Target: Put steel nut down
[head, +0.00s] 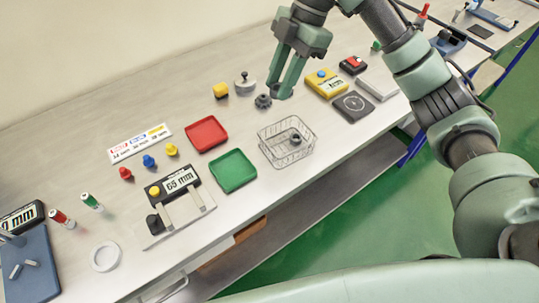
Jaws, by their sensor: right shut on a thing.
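My right gripper (278,91) reaches down from the top of the head view, low over the back part of the bench. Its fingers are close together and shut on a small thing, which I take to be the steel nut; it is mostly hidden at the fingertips. A dark grey knobbed piece (263,102) is right beside the fingertips, on their left; I cannot tell whether they touch. A wire basket (270,152) stands in front of the gripper, with a dark ring-shaped piece (295,139) inside. My left gripper is not in view.
A red tray (206,133) and a green tray (233,171) lie left of the basket. A yellow device (326,84) and a dark plate (353,106) lie to the right. A gauge (180,181) stands front left.

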